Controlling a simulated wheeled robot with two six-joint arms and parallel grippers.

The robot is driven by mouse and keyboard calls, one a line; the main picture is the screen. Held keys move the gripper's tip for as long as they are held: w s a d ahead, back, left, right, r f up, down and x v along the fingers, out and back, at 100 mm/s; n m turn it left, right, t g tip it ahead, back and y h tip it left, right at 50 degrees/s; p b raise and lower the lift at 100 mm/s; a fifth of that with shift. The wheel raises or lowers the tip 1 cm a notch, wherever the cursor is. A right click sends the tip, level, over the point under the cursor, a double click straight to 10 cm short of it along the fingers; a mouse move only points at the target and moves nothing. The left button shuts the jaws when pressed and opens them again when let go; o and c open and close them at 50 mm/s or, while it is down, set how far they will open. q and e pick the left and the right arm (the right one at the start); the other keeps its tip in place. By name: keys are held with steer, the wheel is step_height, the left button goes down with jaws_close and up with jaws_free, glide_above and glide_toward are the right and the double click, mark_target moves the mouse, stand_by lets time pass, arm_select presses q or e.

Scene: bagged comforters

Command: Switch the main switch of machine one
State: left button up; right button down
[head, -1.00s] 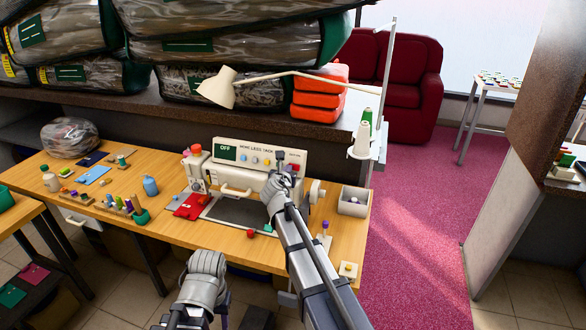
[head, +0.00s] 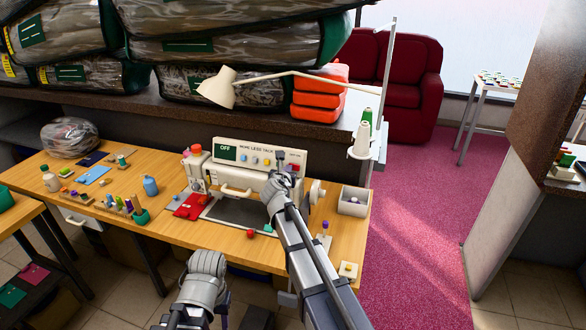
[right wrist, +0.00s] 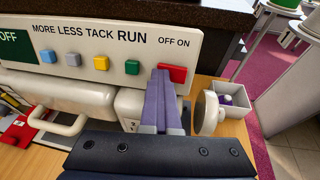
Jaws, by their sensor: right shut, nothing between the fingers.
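A cream sewing machine (head: 262,180) stands on the wooden table, its front panel facing me. A dark green display (head: 225,152) on the panel reads OFF; it also shows at the left edge of the right wrist view (right wrist: 12,45). A red switch (right wrist: 174,73) sits under the words OFF ON at the panel's right end. My right gripper (right wrist: 160,74) is shut and empty, with its purple fingertips at the left part of the red switch; I cannot tell if they touch it. My left gripper (head: 207,263) is low in front of the table, its fingers not clearly seen.
Blue, grey, yellow and green buttons (right wrist: 102,63) line the panel left of the switch. A handwheel (right wrist: 209,113) and a small open box (head: 354,201) are at the right. A lamp (head: 218,88) hangs above. Bottles and spools (head: 130,205) stand left on the table.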

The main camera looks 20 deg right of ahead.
steer(key=shift+p+v, duration=0.75)
steer(key=shift+v, duration=1.6)
steer(key=shift+s, duration=0.15)
steer(key=p+v, duration=0.2)
steer(key=v, duration=0.6)
steer(key=s+a+f+m+g+y, duration=0.1)
steer(key=s+a+f+m+g, duration=0.3)
steer(key=s+m, duration=0.5)
steer(key=s+a+f+m+g+y, duration=0.2)
steer(key=s+a+f+m+g, duration=0.2)
steer(key=s+f+m, duration=0.2)
steer(key=s+a+f+m+g+y, duration=0.2)
steer(key=s+a+f+m+g, duration=0.2)
steer(key=s+m, duration=0.7)
steer(key=shift+s+f+m+g, duration=0.3)
steer(key=shift+s+f+g, duration=0.15)
steer(key=shift+f+g, duration=0.15)
